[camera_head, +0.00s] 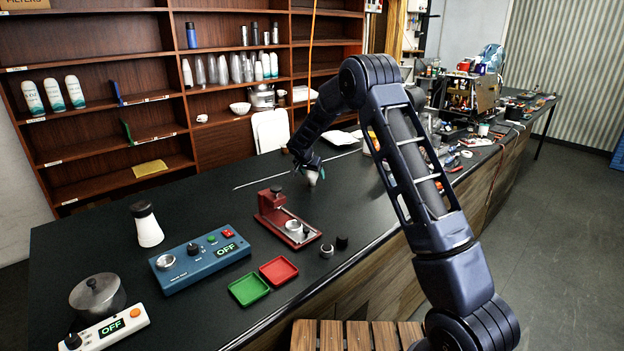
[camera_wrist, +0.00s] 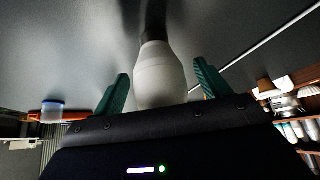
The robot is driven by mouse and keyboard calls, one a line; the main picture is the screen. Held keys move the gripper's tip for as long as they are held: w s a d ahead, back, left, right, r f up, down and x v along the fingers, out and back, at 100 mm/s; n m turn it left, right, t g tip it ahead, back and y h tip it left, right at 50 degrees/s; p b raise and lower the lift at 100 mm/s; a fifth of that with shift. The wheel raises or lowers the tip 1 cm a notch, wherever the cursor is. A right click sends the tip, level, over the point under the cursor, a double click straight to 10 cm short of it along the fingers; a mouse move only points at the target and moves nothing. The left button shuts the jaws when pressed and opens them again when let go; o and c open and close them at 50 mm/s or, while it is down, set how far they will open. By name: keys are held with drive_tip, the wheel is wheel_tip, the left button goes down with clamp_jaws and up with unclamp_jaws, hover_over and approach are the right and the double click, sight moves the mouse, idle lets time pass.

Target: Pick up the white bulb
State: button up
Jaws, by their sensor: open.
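The white bulb (camera_wrist: 160,82) fills the middle of the wrist view, rounded and pale, with a dark part or shadow at its far end. My gripper (camera_wrist: 162,76) is open, with one green finger on each side of the bulb. A gap shows between the bulb and each fingertip in this view. In the head view my gripper (camera_head: 310,170) is low over the far part of the black counter. A small pale patch shows there at the fingers, likely the bulb (camera_head: 312,179), mostly hidden by my gripper.
Shelves (camera_head: 110,110) stand behind. Tools clutter the right; the counter around my gripper is mostly clear.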

drive_tip(key=shift+f, duration=0.1)
drive_tip(key=c, duration=1.1)
